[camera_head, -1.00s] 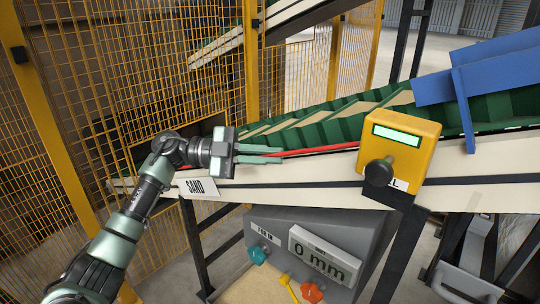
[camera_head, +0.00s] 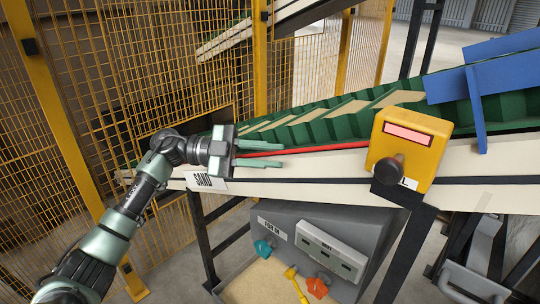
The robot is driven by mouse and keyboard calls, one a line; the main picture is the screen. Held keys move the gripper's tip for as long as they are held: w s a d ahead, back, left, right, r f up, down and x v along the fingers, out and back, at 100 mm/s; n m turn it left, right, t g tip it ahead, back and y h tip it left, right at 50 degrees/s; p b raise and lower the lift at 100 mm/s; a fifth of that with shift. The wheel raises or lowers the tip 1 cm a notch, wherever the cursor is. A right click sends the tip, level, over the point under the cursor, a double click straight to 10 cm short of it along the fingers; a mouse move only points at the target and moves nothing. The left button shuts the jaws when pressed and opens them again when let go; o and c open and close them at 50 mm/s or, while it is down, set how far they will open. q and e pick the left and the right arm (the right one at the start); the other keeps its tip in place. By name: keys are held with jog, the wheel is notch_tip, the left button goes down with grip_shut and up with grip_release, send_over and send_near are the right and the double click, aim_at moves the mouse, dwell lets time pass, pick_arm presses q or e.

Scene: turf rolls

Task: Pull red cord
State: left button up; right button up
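The red cord (camera_head: 325,148) runs along the near side of the green conveyor belt (camera_head: 335,126), from my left gripper to the yellow control box (camera_head: 407,145). My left gripper (camera_head: 280,154) is at the left part of the cord. Its two pale green fingers are apart, one above and one below the cord, and the red shows between them. I cannot tell whether a finger touches the cord. The box has a pinkish-red lit screen (camera_head: 409,134) and a dark round knob (camera_head: 387,171). My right gripper is not in view.
A "SAND" label (camera_head: 205,181) is on the white conveyor frame (camera_head: 300,167). Yellow mesh fencing (camera_head: 110,100) is behind my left arm. Blue guards (camera_head: 480,75) cover the upper right belt.

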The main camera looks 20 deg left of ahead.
pick_arm(q)
jog(key=b+v, duration=0.2)
jog(key=v, duration=0.5)
jog(key=shift+a, duration=0.4)
jog(key=shift+s, duration=0.1)
